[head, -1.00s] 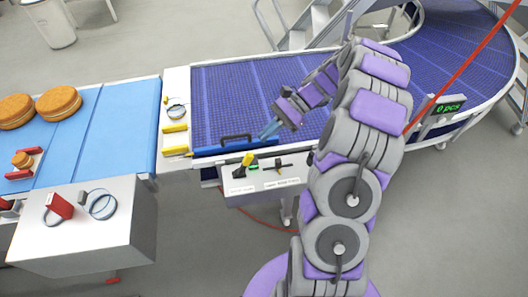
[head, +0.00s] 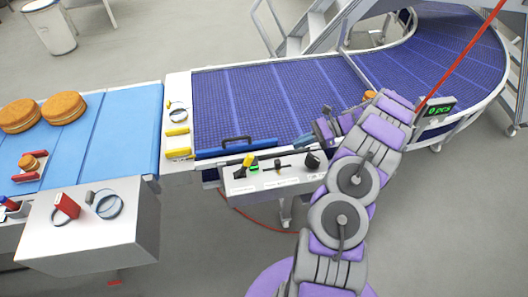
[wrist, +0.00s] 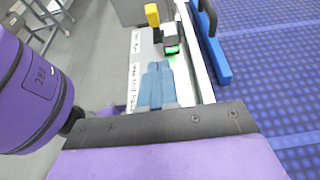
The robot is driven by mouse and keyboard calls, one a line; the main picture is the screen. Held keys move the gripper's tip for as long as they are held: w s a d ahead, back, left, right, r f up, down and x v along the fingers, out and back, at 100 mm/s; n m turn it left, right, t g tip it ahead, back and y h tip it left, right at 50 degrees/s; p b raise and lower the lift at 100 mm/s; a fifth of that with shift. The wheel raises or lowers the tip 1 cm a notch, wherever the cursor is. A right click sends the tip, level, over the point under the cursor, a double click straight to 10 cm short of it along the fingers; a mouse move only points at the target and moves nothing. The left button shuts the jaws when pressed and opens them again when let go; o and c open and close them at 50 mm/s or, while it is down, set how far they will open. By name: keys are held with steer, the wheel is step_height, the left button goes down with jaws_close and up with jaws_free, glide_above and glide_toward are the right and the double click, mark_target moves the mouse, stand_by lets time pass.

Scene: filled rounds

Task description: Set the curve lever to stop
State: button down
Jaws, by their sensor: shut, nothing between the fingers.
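A pale control box (head: 270,182) stands at the front edge of the blue-violet curve conveyor (head: 285,90). On its top are a yellow-handled lever (head: 247,160) at the left, a green-lit black part (head: 254,169) beside it, a thin black slider (head: 281,166) and a black knob (head: 312,161). Labels there are too small to read, so which is the curve lever is unclear. My gripper (head: 303,141) is shut and empty, near the box's right end. In the wrist view its blue fingers (wrist: 157,86) point toward the yellow lever (wrist: 152,15), apart from it.
A blue bar with a black handle (head: 236,148) lies along the conveyor edge behind the box. At left, another box (head: 85,235) carries a red lever (head: 66,206). Cakes (head: 62,108) sit on the light-blue belt (head: 120,135). A display (head: 441,109) reads 0 pcs.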

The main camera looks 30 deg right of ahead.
steer(key=shift+a, duration=0.1)
steer(key=b, duration=0.2)
glide_toward(246, 165)
steer(key=shift+w+d+f, duration=0.35)
steer(key=shift+w+f, duration=0.05)
steer(key=shift+f, duration=0.2)
steer(key=shift+w+d+f, duration=0.35)
steer(key=shift+w+f, duration=0.05)
steer(key=shift+f, duration=0.2)
steer(key=shift+w+a+r, duration=0.15)
steer(key=shift+a+r, duration=0.05)
steer(key=shift+a, duration=0.3)
steer(key=shift+w+a+r, duration=0.2)
steer(key=shift+a, duration=0.3)
steer(key=shift+w+a+r+b, duration=0.2)
steer(key=shift+a+r+b, duration=0.2)
steer(key=shift+a, duration=0.35)
steer(key=shift+r, duration=0.15)
